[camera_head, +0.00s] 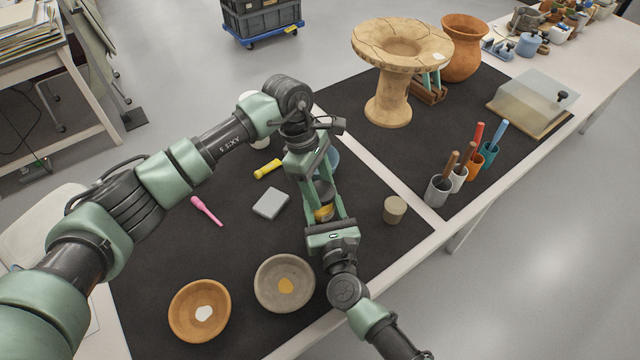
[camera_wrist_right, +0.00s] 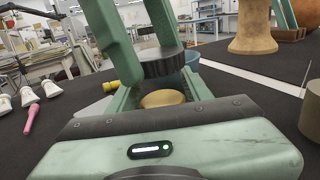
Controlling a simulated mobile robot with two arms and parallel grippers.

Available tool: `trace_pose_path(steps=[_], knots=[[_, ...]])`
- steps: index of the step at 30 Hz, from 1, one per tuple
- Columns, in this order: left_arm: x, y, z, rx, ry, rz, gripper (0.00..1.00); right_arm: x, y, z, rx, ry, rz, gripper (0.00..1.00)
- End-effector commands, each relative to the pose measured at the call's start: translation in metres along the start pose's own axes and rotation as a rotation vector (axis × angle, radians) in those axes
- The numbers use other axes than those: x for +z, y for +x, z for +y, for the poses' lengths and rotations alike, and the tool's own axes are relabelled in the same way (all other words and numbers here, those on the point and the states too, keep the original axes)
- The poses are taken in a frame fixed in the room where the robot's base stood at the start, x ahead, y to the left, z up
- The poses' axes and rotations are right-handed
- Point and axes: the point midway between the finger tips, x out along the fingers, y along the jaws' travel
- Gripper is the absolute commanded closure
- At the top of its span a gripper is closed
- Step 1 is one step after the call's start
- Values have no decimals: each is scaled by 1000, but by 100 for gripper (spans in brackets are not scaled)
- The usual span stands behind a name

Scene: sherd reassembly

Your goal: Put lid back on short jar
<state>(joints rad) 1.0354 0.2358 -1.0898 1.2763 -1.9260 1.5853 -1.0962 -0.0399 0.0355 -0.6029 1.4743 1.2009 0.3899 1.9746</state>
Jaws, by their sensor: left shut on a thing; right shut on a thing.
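My left gripper (camera_head: 320,182) reaches in from above and is shut on a dark ribbed lid (camera_wrist_right: 163,63); the lid also shows between the grippers in the head view. My right gripper (camera_head: 325,212) points up the picture towards it and is shut on a small ochre-yellow short jar (camera_wrist_right: 162,99), partly hidden between its fingers. The lid is just beyond the jar's rounded top in the wrist view. I cannot tell if the two touch.
Two bowls (camera_head: 172,317) (camera_head: 258,290) with pale pieces lie at the front. A grey block (camera_head: 270,203), yellow tool (camera_head: 267,169), pink tool (camera_head: 207,211) and tan cylinder (camera_head: 395,210) lie around the grippers. Tool cups (camera_head: 438,191) and a clay stand (camera_head: 388,100) are at right.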

Motion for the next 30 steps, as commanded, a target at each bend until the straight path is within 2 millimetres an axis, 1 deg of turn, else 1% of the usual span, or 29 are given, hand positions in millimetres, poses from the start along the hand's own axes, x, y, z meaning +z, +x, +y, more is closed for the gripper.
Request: trace_pose_path(steps=[11, 30], knots=[[0, 0, 0, 1, 0, 0, 90, 0, 0, 0, 0, 0, 0, 100], [-5, 15, 0, -1, -1, 3, 90, 0, 0, 0, 1, 0, -1, 100]])
